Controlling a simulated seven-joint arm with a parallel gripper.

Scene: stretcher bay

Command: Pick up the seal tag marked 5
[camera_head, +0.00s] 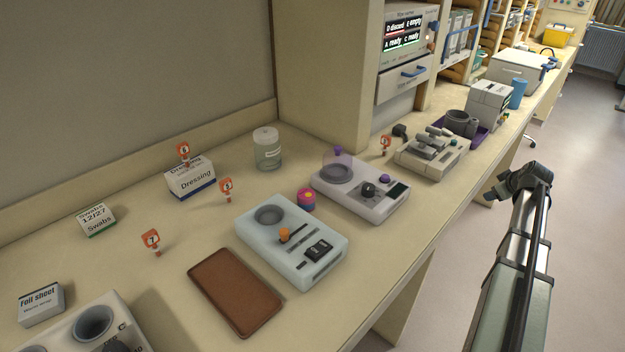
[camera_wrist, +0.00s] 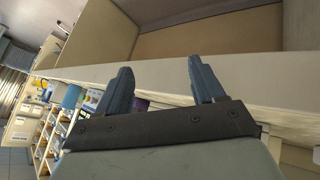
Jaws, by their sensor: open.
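Several orange-red seal tags stand on the bench in the head view. One tag (camera_head: 226,187) stands right of the Dressing box; its small digit may be 5, but I cannot read it surely. Another tag (camera_head: 184,150) shows at the top of the Dressing box, its digit perhaps 6. A tag marked 7 (camera_head: 151,239) stands nearer, at the left. A further tag (camera_head: 386,143) stands farther back, its digit too small to read. My gripper (camera_wrist: 160,72) is open and empty in the wrist view, apart from all the tags. My arm shows at the right of the head view, off the bench edge.
The Dressing box (camera_head: 190,180), a Swabs box (camera_head: 98,220) and a lidded jar (camera_head: 267,150) stand around the tags. A pale device (camera_head: 328,238), a second device (camera_head: 345,200) and a brown pad (camera_head: 235,292) lie toward the front edge.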

